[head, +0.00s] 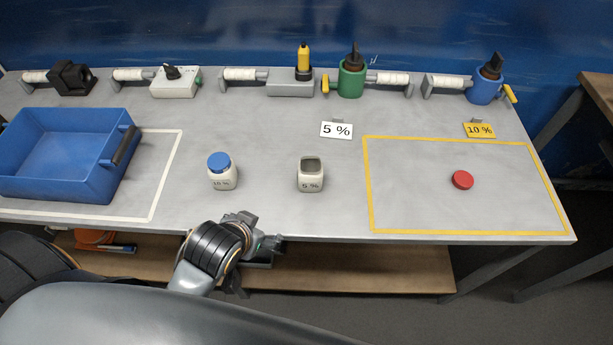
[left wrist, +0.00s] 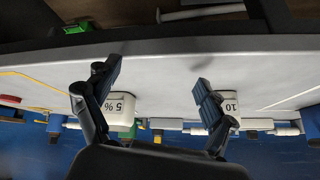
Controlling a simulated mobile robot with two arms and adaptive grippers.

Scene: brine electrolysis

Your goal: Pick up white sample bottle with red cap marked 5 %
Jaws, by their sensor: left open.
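The white sample bottle marked 5 % (head: 311,179) stands upright on the grey table, with its top open and no cap on it. A red cap (head: 462,180) lies apart from it, inside the yellow outline at right. My left gripper (head: 264,239) is at the table's front edge, to the left and in front of the 5 % bottle. In the left wrist view the picture is upside down; the open, empty fingers (left wrist: 155,78) show the 5 % bottle (left wrist: 121,108) behind the left finger. My right gripper is not in view.
A white bottle marked 10 % with a blue cap (head: 222,172) stands to the left of the 5 % bottle. A blue crate (head: 60,185) is at far left. 5 % (head: 337,130) and 10 % (head: 480,130) signs stand behind. Several fixtures line the back edge.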

